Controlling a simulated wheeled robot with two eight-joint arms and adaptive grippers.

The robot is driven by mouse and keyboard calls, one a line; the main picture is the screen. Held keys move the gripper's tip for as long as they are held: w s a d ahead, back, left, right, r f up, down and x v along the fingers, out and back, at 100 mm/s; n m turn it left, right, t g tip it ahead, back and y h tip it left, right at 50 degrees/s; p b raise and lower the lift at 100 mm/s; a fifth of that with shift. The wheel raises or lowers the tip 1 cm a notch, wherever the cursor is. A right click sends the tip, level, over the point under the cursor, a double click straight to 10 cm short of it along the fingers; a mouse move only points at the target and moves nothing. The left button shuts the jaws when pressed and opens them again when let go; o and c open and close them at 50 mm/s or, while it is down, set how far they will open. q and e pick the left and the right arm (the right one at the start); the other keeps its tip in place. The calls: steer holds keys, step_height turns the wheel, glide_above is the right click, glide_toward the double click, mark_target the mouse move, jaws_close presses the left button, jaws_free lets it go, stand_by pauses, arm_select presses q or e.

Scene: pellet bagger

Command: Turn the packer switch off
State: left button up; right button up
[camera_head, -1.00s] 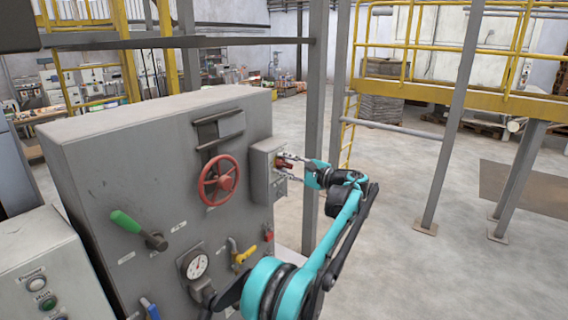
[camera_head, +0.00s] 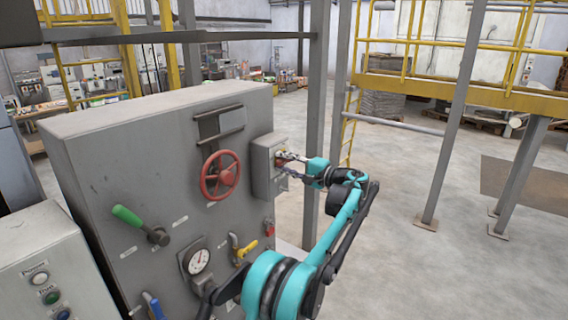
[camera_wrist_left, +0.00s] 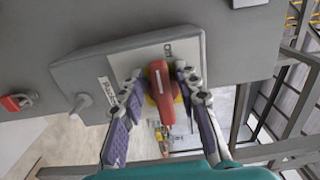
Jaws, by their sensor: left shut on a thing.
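The packer switch has a red handle (camera_wrist_left: 161,88) over a yellow disc, on a pale plate of a grey switch box (camera_head: 262,168). In the left wrist view the handle lies roughly upright in the picture, its upper end near a small label on the plate. My left gripper (camera_wrist_left: 160,80) is shut on the handle, one finger on each side. In the head view the left gripper (camera_head: 284,163) is at the face of the box and hides most of the handle. My right gripper is not in view.
The box sits on a large grey cabinet (camera_head: 100,170) with a red handwheel (camera_head: 220,175), a green lever (camera_head: 128,216), a gauge (camera_head: 199,261) and a yellow valve handle (camera_head: 246,250). A grey post (camera_head: 314,110) stands behind. Open floor lies to the right.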

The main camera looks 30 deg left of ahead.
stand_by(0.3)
arm_select(q)
steer(key=o, duration=0.8)
steer(key=shift+w, duration=0.1)
steer(key=d, duration=0.8)
steer(key=s+d, duration=0.1)
steer(key=d, duration=0.3)
